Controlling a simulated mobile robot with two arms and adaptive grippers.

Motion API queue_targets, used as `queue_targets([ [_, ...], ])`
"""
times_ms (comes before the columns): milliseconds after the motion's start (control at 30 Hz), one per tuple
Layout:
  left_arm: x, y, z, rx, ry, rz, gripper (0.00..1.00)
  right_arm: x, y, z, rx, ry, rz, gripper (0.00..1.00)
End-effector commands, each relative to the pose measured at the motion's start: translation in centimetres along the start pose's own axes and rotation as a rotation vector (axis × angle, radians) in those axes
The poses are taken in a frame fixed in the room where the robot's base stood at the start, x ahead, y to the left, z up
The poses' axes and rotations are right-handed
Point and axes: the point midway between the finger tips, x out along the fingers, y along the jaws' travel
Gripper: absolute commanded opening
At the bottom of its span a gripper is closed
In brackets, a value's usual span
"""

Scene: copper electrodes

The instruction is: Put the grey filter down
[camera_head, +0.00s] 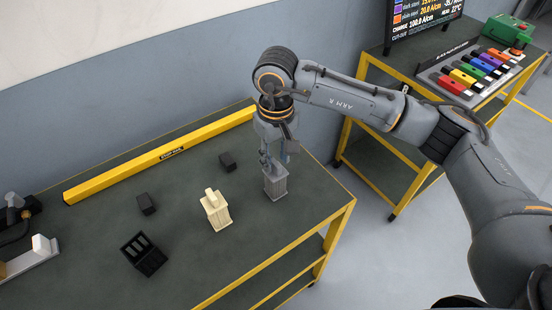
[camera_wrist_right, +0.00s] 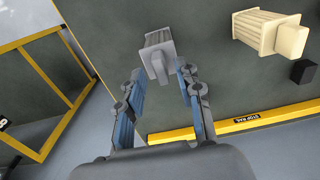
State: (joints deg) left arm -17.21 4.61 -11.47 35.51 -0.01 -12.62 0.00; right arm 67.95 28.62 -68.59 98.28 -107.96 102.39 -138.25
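The grey filter (camera_head: 275,184) is a ribbed block with a small tab on top. It stands upright on the dark table (camera_head: 185,275), near its right end. In the right wrist view the filter (camera_wrist_right: 157,46) shows with its tab between my fingertips. My right gripper (camera_head: 272,160) is just above the filter, pointing down. In the wrist view the fingers of my right gripper (camera_wrist_right: 160,72) are apart, with a gap on each side of the tab. My left gripper is not in view.
A cream filter (camera_head: 216,212) stands left of the grey one. Two small black blocks (camera_head: 146,204) (camera_head: 228,161) and a black slotted holder (camera_head: 144,255) are nearby. A yellow bar (camera_head: 160,155) runs along the back edge. A second table at right holds coloured blocks (camera_head: 463,78).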

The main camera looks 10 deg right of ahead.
Motion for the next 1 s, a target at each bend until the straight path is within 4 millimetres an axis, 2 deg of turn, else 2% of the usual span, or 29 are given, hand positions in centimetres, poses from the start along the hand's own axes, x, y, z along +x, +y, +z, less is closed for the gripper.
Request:
queue_targets([
  [33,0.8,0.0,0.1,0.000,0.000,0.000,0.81,-0.8,0.0,-0.1,-0.002,0.006,0.002,0.35],
  [300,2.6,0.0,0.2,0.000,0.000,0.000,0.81,-6.7,0.0,-0.1,-0.002,0.006,0.003,0.35],
  [500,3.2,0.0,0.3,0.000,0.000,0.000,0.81,-9.8,0.0,0.0,0.000,0.002,0.002,0.35],
  [700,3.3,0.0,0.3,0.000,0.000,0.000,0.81,-10.8,0.0,0.0,-0.001,0.000,0.001,0.35],
  [1000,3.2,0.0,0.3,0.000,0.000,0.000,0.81,-10.8,0.0,0.0,-0.001,0.000,0.001,0.35],
])
